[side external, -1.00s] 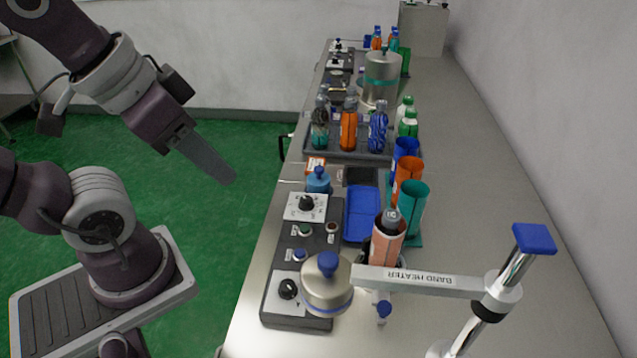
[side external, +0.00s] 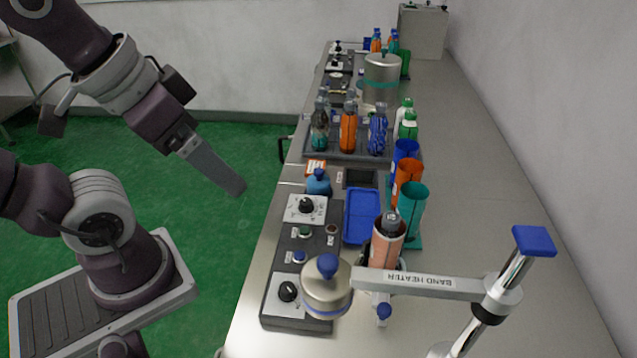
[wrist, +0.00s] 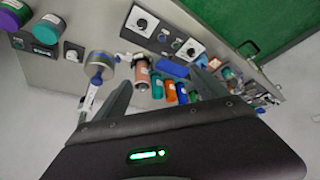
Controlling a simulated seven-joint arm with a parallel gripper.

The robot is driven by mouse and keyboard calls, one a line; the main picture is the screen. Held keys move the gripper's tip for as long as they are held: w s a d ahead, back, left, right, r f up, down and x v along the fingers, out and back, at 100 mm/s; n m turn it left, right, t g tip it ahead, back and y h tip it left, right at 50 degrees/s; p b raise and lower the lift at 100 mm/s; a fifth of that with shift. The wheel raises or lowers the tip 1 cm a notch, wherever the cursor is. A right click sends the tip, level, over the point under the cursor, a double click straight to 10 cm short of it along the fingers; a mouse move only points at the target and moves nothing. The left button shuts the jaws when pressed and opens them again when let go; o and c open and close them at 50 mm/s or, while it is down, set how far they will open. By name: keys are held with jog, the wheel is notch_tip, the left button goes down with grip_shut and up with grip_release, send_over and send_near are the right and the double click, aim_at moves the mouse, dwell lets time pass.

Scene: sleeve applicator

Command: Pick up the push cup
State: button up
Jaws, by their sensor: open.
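A small blue piece with a round knob (side external: 318,182), which looks like the push cup, stands upright on the bench beyond the control box. It also shows in the wrist view as a small blue shape (wrist: 202,61) by the right finger's tip. My gripper (side external: 240,188) is left of the bench edge in the side view, raised and apart from the cup. In the wrist view my gripper (wrist: 160,76) has its two fingers spread with nothing held between them.
The control box (side external: 302,255) and blue tray (side external: 361,216) lie near the cup. A labelled bottle (side external: 387,243) stands by the band heater arm (side external: 420,284). Coloured tubes (side external: 411,205) and a bottle rack (side external: 340,155) stand beyond. Bench on the right is clear.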

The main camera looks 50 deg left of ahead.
jog(key=w+a+r+n+g, duration=0.1)
jog(key=w+r+n, duration=0.15)
jog(key=w, duration=0.45)
jog(key=n+g, duration=0.5)
jog(key=n, duration=1)
send_over(318, 182)
jog(key=w, duration=0.1)
notch_tip(318, 182, down, 28)
jog(key=shift+d+r, duration=0.15)
jog(key=shift+r, duration=0.05)
jog(key=f, duration=0.4)
jog(key=a+f, duration=0.1)
jog(key=f, duration=0.2)
jog(key=shift+s, duration=0.25)
jog(key=c, duration=1.5)
jog(key=shift+r, duration=0.15)
